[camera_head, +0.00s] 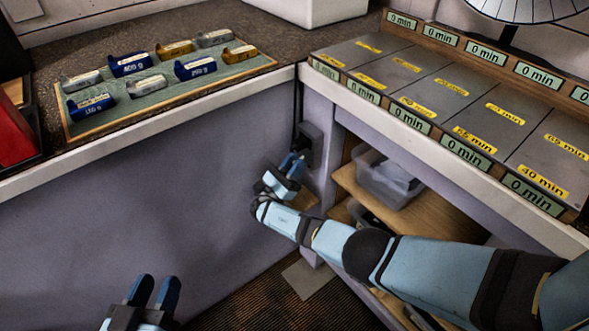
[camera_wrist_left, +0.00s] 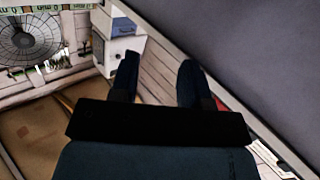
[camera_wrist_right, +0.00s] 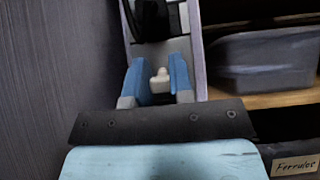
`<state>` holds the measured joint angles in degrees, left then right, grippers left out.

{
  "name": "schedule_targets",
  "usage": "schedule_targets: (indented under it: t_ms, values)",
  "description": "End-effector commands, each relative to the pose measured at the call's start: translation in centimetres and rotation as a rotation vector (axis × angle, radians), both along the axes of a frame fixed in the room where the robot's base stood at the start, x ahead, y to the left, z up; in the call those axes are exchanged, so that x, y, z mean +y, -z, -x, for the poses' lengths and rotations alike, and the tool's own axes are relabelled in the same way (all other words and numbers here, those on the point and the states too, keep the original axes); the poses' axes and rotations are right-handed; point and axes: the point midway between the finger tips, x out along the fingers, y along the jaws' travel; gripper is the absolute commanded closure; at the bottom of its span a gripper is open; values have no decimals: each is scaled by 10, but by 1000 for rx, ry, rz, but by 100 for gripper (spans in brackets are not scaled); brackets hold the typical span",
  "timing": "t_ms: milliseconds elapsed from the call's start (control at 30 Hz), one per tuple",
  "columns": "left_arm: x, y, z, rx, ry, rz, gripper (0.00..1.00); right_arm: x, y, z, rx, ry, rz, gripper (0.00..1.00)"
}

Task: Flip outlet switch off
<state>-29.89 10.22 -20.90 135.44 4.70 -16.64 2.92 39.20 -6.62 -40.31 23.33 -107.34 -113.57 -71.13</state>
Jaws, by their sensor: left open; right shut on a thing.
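The dark outlet (camera_head: 309,143) is mounted on the grey post where the two benches meet, with a cord running down to it. My right gripper (camera_head: 293,165) reaches to the front of it. In the right wrist view, a small white switch (camera_wrist_right: 160,80) on the grey outlet plate (camera_wrist_right: 165,52) lies between my blue right fingers (camera_wrist_right: 159,76), which are shut on it. A black plug (camera_wrist_right: 153,18) sits above it. Whether the switch is on or off cannot be told. My left gripper (camera_head: 155,290) is open and empty, low at the front left, away from the outlet.
A shelf with a clear bin (camera_head: 388,178) stands right of the post; my right arm crosses in front of it. The left bench holds a mat (camera_head: 150,102) with several labelled weights. Grey panels with minute labels (camera_head: 440,85) cover the right bench. Floor space left of the post is clear.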

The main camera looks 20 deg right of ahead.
Motion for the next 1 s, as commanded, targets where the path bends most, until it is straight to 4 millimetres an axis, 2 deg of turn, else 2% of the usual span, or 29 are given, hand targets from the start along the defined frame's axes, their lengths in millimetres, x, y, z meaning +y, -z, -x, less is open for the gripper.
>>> schedule_targets:
  t_ms: [300, 700, 733, 833, 1000]
  values:
    - [-7, -19, 0, -89, 18, 57, 57, -2, 2, -1, -26, 1, 72, 100]
    - [-8, -21, 0, -94, 20, 61, 57, -2, 1, -1, -29, 1, 78, 100]
    - [-8, -21, 0, -94, 20, 61, 57, -2, 1, -1, -29, 1, 78, 76]
    - [-7, -21, 0, -94, 20, 61, 57, -2, 1, -1, -29, 1, 77, 54]
    - [-7, -21, 0, -94, 20, 61, 57, -1, 2, -1, -28, 0, 76, 53]
